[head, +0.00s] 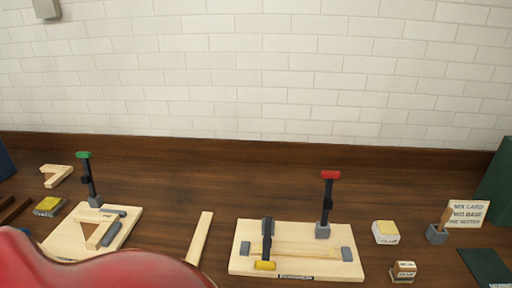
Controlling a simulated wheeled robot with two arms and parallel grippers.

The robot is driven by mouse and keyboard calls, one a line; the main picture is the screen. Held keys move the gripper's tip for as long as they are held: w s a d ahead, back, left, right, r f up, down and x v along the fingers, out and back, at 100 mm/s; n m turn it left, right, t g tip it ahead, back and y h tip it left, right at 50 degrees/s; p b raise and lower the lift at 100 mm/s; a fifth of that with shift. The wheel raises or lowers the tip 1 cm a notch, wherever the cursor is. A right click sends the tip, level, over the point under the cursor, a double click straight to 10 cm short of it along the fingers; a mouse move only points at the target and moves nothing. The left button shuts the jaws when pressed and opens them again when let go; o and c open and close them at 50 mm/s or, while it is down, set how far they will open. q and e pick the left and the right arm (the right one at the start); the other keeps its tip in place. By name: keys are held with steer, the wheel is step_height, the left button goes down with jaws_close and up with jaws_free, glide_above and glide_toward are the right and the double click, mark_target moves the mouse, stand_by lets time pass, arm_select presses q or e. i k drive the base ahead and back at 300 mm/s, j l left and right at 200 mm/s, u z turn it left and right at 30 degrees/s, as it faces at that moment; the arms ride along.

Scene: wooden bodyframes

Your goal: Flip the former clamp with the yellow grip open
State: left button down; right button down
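The former clamp with the yellow grip (265,265) is on the right-hand wooden board (240,265). Its dark lever (267,243) lies folded down toward the front, with the yellow grip low at the board's front edge. Its grey mount stands behind it. A second clamp with a red grip (331,175) stands upright on the same board. A pale wooden strip (305,250) lies across the board between grey blocks. Neither gripper is in view.
A left board (65,237) carries wooden pieces and an upright green-grip clamp (84,156). A loose wooden strip (199,238) lies between the boards. To the right are a yellow-topped box (386,232), a small box (403,271), a grey pot (437,234) and a sign (467,213).

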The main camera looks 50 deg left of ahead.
mark_target(265, 264)
steer(key=u, duration=1.4)
